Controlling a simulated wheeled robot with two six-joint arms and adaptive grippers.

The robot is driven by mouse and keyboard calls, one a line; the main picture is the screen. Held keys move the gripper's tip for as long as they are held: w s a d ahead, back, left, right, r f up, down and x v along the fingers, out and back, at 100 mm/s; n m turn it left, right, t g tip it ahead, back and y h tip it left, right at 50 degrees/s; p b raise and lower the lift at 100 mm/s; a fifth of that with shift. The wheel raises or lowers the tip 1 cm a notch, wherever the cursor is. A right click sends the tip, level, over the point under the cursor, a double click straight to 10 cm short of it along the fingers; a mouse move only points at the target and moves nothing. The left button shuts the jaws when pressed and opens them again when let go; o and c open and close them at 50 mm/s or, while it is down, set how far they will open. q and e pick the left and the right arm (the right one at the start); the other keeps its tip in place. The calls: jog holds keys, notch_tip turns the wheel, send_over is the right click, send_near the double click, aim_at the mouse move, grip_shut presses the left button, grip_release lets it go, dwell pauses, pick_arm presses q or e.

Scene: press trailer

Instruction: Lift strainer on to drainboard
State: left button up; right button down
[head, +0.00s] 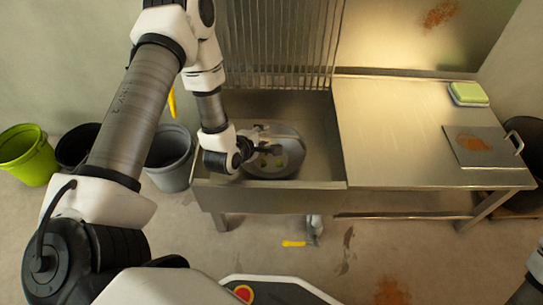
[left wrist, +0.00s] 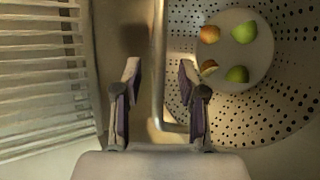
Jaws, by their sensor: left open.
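The strainer (head: 290,142) is a round metal bowl sitting in the sink (head: 312,114). In the left wrist view the perforated strainer (left wrist: 287,92) holds several green and reddish fruit pieces (left wrist: 243,32). Its wire handle (left wrist: 158,65) shows between the two fingers in the picture; I cannot tell whether it lies at fingertip depth. My left gripper (head: 264,143) is open at the strainer's left side and partly hides it; its fingers also show in the left wrist view (left wrist: 159,80). The drainboard (head: 385,125) is a flat metal surface right of the sink. My right gripper is out of view.
A green-topped sponge (head: 468,94) and a stained metal board (head: 482,146) with a handle lie on the drainboard's right side. Its left and middle are clear. A ribbed metal panel (head: 275,45) rises behind the sink. Green, black and grey buckets (head: 170,158) stand left.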

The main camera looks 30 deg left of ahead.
pick_arm(q)
jog(key=shift+w, duration=0.1)
grip_shut()
